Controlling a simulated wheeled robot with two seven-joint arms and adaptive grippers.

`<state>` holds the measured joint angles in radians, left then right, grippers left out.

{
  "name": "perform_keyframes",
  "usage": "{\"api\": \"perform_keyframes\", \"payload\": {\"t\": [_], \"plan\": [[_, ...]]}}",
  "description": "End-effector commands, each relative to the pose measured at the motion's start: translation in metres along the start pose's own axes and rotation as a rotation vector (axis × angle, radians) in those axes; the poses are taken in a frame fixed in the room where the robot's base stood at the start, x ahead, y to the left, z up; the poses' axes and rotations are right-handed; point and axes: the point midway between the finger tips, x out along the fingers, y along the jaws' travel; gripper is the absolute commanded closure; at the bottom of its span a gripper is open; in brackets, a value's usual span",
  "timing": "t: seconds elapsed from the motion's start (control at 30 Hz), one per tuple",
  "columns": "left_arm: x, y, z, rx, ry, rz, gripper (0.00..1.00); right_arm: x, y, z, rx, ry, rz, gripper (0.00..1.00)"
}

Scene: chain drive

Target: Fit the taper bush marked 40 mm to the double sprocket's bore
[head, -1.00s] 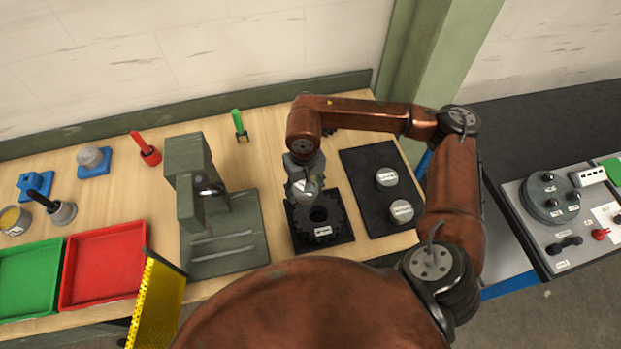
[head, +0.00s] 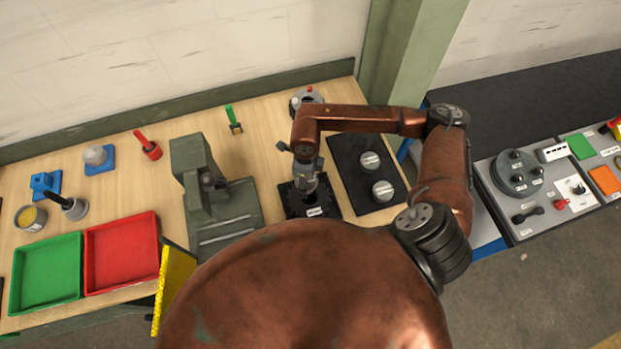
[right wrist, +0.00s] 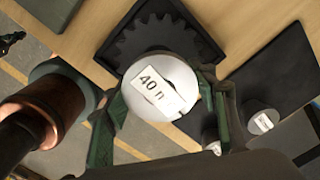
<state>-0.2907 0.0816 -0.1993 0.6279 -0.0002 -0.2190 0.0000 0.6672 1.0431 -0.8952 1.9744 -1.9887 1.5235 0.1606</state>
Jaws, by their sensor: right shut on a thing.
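The taper bush (right wrist: 150,80), a pale round piece with a label reading "40" and a cut-off letter, is between the green fingers of my right gripper (right wrist: 160,88), which is shut on it. The double sprocket (right wrist: 137,38), dark and toothed, lies in a square black tray (right wrist: 205,40) beyond the bush. In the head view my right gripper (head: 311,190) is over the sprocket (head: 298,206) and hides its bore. I cannot tell whether the bush touches the sprocket or has entered the bore. My left gripper is not in view.
Two labelled bushes (head: 370,160) (head: 382,190) stand on a black mat (head: 345,150) to the right. A green-grey press-like stand (head: 235,210) is close on the left. Red (head: 122,252) and green (head: 47,272) trays lie farther left. A round grey part (head: 300,100) is behind my arm.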

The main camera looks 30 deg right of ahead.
Motion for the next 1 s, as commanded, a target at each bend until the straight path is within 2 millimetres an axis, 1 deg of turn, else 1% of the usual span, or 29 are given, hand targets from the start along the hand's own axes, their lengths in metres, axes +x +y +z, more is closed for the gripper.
{"api": "perform_keyframes", "payload": {"t": [0.03, 0.1, 0.2, 0.3, 0.43, 0.77, 1.0], "plan": [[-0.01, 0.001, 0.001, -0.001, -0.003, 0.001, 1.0, -0.004, 0.002, -0.003, 0.093, 0.001, 0.002, 0.91], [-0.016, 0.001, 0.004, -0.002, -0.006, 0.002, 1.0, -0.003, 0.002, -0.005, 0.213, 0.001, 0.001, 0.91], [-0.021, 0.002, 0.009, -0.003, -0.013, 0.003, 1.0, -0.001, 0.004, -0.008, 0.343, 0.002, 0.002, 0.91], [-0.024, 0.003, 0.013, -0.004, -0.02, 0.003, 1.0, 0.001, 0.004, -0.01, 0.421, 0.002, 0.0, 0.91], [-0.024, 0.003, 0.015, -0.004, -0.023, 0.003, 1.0, 0.002, 0.004, -0.01, 0.461, 0.001, -0.001, 0.91], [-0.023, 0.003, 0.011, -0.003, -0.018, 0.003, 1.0, 0.003, 0.004, -0.011, 0.461, 0.002, -0.001, 0.91], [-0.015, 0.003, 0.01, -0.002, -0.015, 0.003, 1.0, 0.006, 0.004, -0.01, 0.46, 0.002, 0.0, 0.91]]}}
